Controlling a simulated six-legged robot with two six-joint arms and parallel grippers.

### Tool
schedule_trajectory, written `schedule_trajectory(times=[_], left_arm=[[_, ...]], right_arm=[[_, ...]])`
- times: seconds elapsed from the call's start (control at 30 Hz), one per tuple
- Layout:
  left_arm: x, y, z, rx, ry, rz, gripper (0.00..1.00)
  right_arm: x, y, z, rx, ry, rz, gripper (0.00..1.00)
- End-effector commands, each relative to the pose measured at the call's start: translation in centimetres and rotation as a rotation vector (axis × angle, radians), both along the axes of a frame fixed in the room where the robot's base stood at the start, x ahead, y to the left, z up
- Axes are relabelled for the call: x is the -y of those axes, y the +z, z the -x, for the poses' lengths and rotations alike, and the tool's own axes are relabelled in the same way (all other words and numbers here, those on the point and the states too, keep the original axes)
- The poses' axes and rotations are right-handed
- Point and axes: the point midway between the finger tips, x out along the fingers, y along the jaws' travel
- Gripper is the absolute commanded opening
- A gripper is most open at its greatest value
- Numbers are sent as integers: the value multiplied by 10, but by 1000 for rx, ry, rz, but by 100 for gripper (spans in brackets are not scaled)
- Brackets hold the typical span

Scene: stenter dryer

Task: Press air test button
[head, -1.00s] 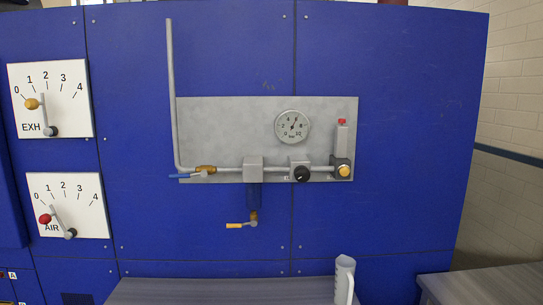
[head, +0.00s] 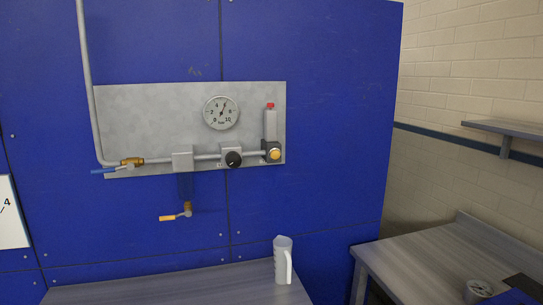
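The air unit sits on a grey backing plate (head: 150,110) on the blue panel in the head view. The likely test button is a round yellow button (head: 275,155) on a dark block at the plate's lower right. Above it stands a pale cylinder with a red top (head: 270,106). A pressure gauge (head: 221,113) is on the plate, its needle pointing up and slightly right. A black knob (head: 233,159) is left of the button. Neither of my grippers is in view.
A blue-handled valve (head: 105,171) is at the plate's left, and a yellow-handled valve (head: 168,218) hangs below. A translucent jug (head: 283,261) stands on the grey bench (head: 180,284) below the panel. Another table (head: 420,265) is at right, with a wall shelf (head: 505,128) above.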

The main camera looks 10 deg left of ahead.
Motion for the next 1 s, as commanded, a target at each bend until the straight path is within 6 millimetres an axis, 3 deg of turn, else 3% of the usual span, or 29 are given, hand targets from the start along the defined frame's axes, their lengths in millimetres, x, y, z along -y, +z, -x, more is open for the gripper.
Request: schedule_trajectory(times=[0.43,0.47,0.67,1.0], left_arm=[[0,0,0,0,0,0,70],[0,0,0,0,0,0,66],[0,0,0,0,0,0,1],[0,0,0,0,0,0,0]], right_arm=[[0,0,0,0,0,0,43],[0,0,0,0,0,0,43],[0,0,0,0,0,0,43],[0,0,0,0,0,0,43]])
